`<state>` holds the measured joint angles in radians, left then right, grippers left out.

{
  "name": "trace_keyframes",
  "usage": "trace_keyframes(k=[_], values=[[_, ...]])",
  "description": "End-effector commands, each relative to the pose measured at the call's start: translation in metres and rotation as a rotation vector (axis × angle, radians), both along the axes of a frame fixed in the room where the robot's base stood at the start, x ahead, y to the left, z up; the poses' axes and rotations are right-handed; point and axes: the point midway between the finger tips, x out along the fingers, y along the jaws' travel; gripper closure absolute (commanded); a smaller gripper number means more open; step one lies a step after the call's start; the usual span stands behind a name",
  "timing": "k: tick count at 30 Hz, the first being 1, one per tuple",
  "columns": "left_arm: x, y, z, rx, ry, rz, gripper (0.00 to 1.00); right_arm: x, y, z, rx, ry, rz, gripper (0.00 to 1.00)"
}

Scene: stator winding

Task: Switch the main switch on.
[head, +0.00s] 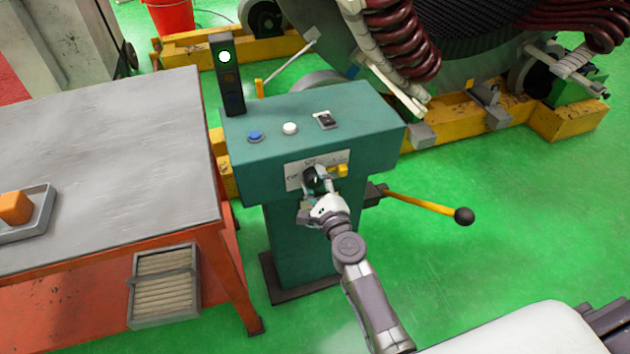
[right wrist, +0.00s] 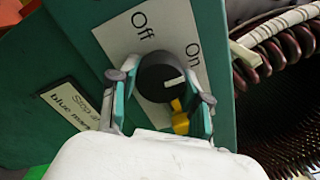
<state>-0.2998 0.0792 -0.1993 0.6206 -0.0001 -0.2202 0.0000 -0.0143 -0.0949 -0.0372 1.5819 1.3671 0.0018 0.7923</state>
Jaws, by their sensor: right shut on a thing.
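The main switch is a round black knob (right wrist: 158,78) on a white plate marked "Off" and "On" (right wrist: 120,40), on the front of the teal control cabinet (head: 370,115). It shows dark in the head view (head: 310,173), partly hidden by my gripper. Its white mark points right in the wrist view, to the "On" side and away from "Off". My right gripper (head: 317,187) is shut on the knob, one finger on each side, as the right wrist view (right wrist: 161,86) shows. My left gripper is not in view.
Blue (head: 255,136) and white (head: 290,128) buttons and a small black control (head: 325,119) sit on the cabinet top. A signal tower (head: 228,85) has its top lamp lit. A lever (head: 425,203) juts right. A grey-topped table (head: 110,150) stands left.

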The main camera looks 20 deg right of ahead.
Motion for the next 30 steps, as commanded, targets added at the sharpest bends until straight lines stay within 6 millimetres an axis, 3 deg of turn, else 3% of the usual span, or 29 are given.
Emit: trace_keyframes(k=[11,12,16,26,30], values=[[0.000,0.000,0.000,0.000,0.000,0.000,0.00,-0.001,0.000,-0.002,0.008,0.004,0.000,0.87],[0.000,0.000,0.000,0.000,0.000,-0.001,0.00,-0.001,0.000,-0.002,0.008,0.004,0.000,0.48],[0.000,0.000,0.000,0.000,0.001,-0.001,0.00,-0.001,0.000,-0.002,0.007,0.003,0.000,0.27],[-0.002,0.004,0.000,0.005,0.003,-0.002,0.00,-0.002,0.000,-0.001,0.005,0.002,0.000,0.27],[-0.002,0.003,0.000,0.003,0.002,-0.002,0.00,-0.017,0.000,-0.002,0.005,0.003,0.000,0.27]])
